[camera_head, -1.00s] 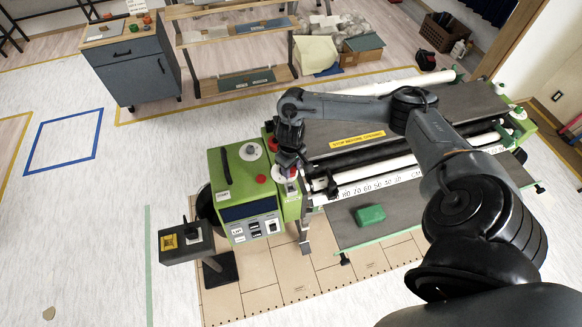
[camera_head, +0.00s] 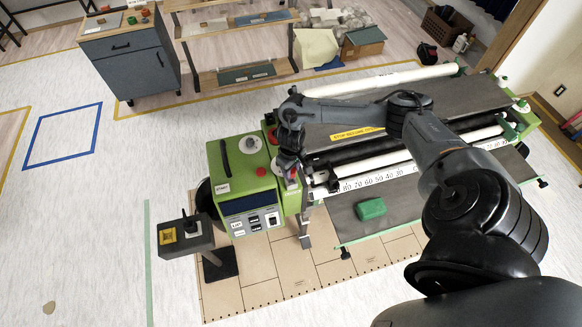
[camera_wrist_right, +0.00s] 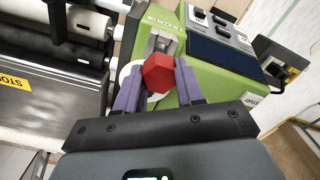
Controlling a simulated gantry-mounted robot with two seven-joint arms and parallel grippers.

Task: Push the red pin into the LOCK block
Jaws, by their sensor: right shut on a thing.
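The red pin shows its six-sided red head (camera_wrist_right: 158,73) in the right wrist view. My right gripper (camera_wrist_right: 158,82) is shut on it, with a purple finger on each side. The pin's shaft is hidden behind its head. The LOCK block (camera_wrist_right: 165,22) is a green part with a pale slotted bracket, just beyond the pin head. I cannot tell how deep the pin sits in it. In the head view my right gripper (camera_head: 289,172) is at the top of the narrow green block (camera_head: 292,203), beside the control box. My left gripper is not in view.
The green control box (camera_head: 240,190) has a red button and switches on it. Rollers and a dark table (camera_head: 460,100) lie to the right, with a green block (camera_head: 371,209) on the front shelf. A grey box on a stand (camera_head: 185,237) stands at the left.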

